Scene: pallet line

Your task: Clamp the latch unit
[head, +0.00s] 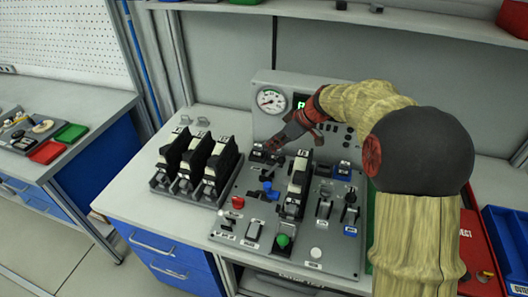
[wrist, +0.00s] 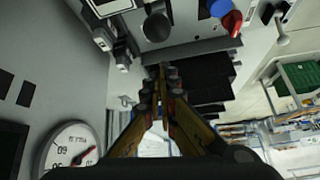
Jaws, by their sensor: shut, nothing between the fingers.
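A black-and-cream unit (head: 297,185), which looks like the latch unit, stands upright on the grey control panel (head: 228,243). A blue handle (head: 266,191) sits on the panel just left of it. I cannot tell from these views whether a clamp is pressing on the unit. My gripper (head: 272,146) is over the back left of the panel, behind and left of the unit and apart from it. Its fingers are shut together and empty, as the wrist view (wrist: 163,78) shows. The small black part under the fingertips is partly hidden.
Similar black-and-cream units stand in a rack (head: 158,181) left of the panel. A pressure gauge (head: 271,101) rises behind. Red and blue bins (head: 505,235) are at the right.

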